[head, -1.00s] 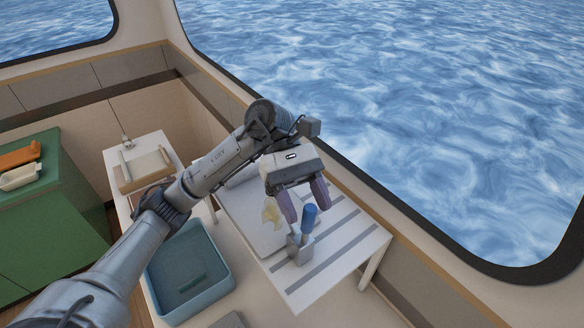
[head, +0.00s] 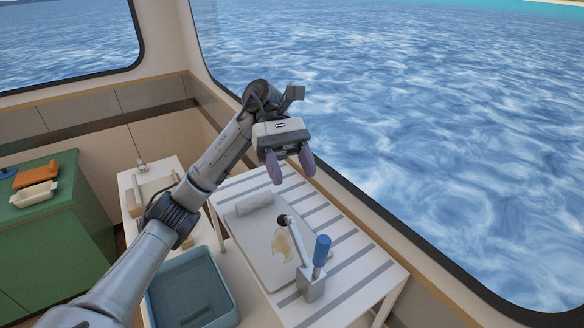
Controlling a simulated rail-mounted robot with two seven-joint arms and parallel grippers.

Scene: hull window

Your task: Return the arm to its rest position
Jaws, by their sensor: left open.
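My left arm reaches in from the lower left. My left gripper (head: 291,168) is open and empty, with its two purple-grey fingers pointing down above the back part of the white striped table (head: 374,262). It is clear of the things on the table. A metal tool with a blue handle (head: 321,250) stands upright in a grey block near the table's front, to the right of and below the gripper. My right gripper is not in view.
A grey board (head: 262,255) on the table bears a pale roll (head: 254,203) and a yellowish piece (head: 283,245). A blue bin (head: 192,288) stands left of the table. A green cabinet (head: 55,240) stands at the left, and a large window borders the right.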

